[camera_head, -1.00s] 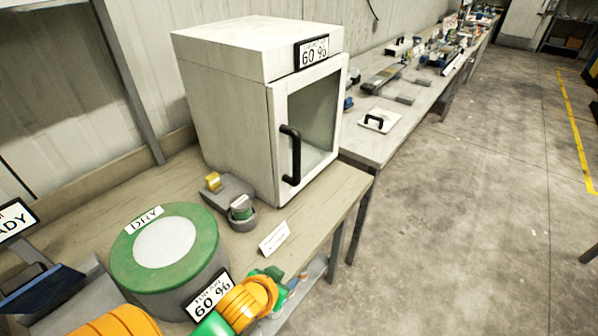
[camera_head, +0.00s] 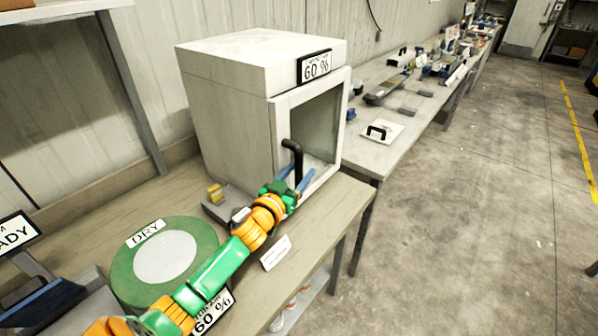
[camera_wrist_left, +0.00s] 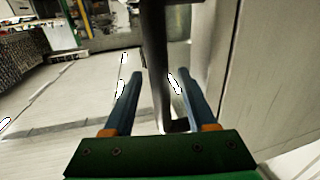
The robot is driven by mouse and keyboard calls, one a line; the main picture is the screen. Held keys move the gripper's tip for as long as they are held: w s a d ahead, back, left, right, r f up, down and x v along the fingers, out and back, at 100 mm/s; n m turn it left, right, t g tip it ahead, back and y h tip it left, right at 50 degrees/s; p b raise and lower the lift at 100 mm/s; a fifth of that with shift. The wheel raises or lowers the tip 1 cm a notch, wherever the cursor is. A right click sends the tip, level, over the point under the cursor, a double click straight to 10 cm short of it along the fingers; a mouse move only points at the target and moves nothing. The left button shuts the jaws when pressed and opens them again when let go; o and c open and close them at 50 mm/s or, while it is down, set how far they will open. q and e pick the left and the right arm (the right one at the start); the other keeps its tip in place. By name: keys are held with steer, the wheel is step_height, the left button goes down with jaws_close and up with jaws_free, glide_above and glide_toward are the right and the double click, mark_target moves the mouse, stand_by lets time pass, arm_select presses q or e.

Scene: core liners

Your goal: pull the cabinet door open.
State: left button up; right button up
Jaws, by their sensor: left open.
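My left gripper (camera_head: 295,176) is open at the handle's lower part. In the left wrist view the dark handle bar (camera_wrist_left: 156,50) runs between the two blue fingers of the gripper (camera_wrist_left: 153,76), with gaps beside it. My right gripper is not in view.
A small grey device (camera_head: 222,205) and a white card (camera_head: 276,252) lie nearby. A second bench (camera_head: 385,150) with tools extends behind. The floor at right is clear.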

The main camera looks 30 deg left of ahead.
arm_select(q)
jaws_close()
stand_by(1.5)
